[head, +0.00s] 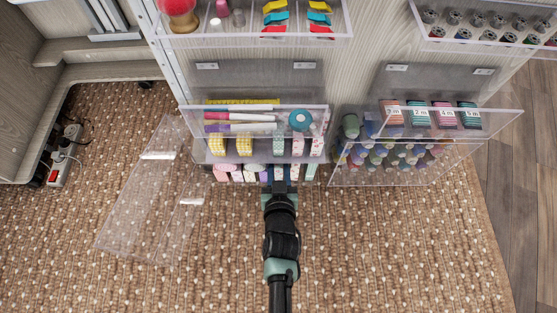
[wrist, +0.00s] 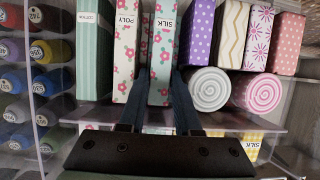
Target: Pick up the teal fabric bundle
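Fabric bundles stand in a row in a clear bin. In the wrist view, a pale teal bundle with pink flowers, labelled SILK (wrist: 162,55), stands between the two fingers of my gripper (wrist: 158,100). A white flowered bundle labelled POLY (wrist: 127,50) is between these two. The fingers are apart, one on each side of the SILK bundle; I cannot tell whether they touch it. In the head view my gripper (head: 280,186) reaches the low bin's front, and the arm hides part of the row.
Purple, striped and pink bundles (wrist: 232,35) and two fabric rolls (wrist: 209,89) are on the right in the wrist view. Thread spools (wrist: 50,51) fill a rack on the left. A clear shelf (head: 265,158) with more bundles hangs above. A clear panel (head: 145,190) lies over the carpet.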

